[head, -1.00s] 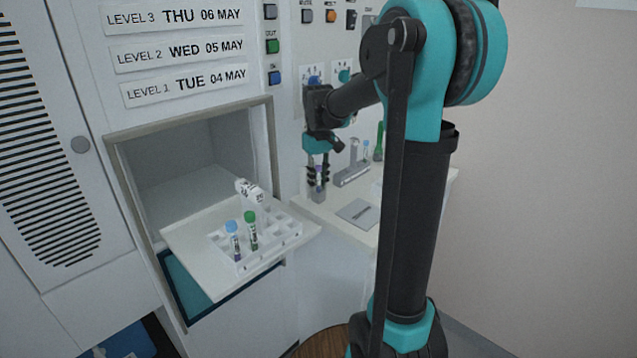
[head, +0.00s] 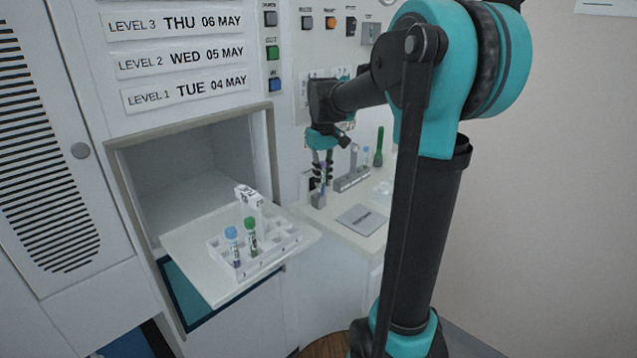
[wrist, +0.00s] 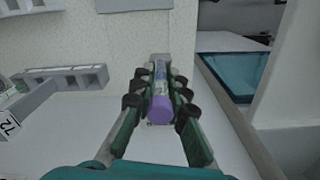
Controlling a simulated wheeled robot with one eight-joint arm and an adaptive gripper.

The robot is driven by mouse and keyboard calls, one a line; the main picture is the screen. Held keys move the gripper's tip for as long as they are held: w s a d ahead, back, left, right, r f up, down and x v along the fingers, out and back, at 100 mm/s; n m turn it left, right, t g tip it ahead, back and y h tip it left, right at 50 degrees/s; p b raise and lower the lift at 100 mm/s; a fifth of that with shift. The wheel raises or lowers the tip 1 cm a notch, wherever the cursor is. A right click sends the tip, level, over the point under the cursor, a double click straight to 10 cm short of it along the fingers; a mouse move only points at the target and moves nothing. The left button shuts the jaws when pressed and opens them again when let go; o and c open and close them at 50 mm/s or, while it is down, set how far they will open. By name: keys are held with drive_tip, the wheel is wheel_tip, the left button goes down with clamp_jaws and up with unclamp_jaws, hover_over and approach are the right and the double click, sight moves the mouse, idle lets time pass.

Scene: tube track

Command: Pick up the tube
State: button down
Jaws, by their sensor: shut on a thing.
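The tube (head: 323,180) is slim and upright, with a purple cap, at the left end of the counter. In the wrist view its purple cap (wrist: 161,109) faces the camera. My gripper (head: 322,176) is above the counter, its fingers closed on both sides of the tube. The wrist view also shows my gripper (wrist: 160,97) shut on it. A small grey holder (head: 318,201) is directly below the tube. I cannot tell whether the tube's lower end is inside it or just clear.
A white tray (head: 272,267) on the open hatch flap (head: 190,250) holds a blue-capped tube (head: 233,246) and a green-capped tube (head: 250,235). A grey rack (head: 352,180) and a tall green item (head: 379,147) stand right of my gripper. A flat grey plate (head: 361,219) lies in front.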

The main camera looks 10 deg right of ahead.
drive_tip(key=s+d, duration=0.9)
drive_tip(key=s, duration=0.4)
drive_tip(key=shift+s+d, duration=0.15)
drive_tip(key=shift+d, duration=0.15)
drive_tip(key=shift+r, duration=0.15)
drive_tip(key=shift+r, duration=0.65)
drive_tip(key=w+a+r+m, duration=0.35)
drive_tip(key=w+a, duration=0.75)
drive_tip(key=w, duration=0.4)
drive_tip(key=shift+n, duration=0.25)
drive_tip(key=shift+s+d+f, duration=0.1)
drive_tip(key=shift+f, duration=0.95)
drive_tip(key=shift+s+d+f, duration=0.1)
drive_tip(key=shift+f, duration=0.95)
drive_tip(key=shift+f, duration=1.65)
